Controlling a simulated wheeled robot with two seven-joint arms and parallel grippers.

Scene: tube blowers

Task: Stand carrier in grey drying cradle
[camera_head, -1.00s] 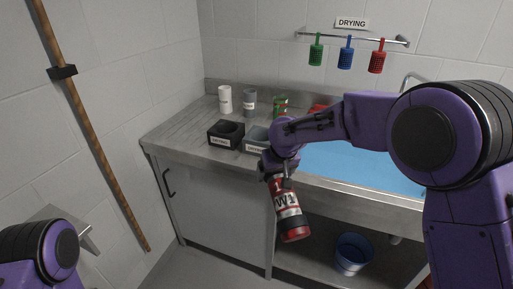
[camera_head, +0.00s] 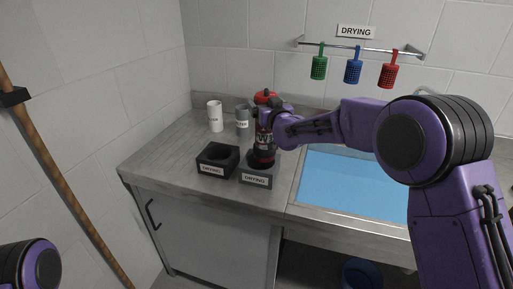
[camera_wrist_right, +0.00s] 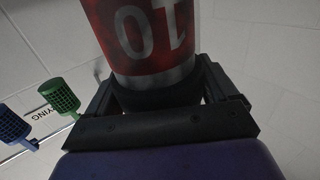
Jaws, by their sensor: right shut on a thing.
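In the right wrist view the carrier's red body (camera_wrist_right: 145,35) with white digits rises from between the jaws (camera_wrist_right: 158,100). My left gripper is out of view; only part of my left arm shows.
A black cradle (camera_head: 217,160), also labelled DRYING, stands just left of the grey one. A white cup (camera_head: 215,116) and a grey cup (camera_head: 243,121) stand behind. The blue sink basin (camera_head: 355,183) lies right. Green, blue and red baskets hang on the wall rail (camera_head: 370,49).

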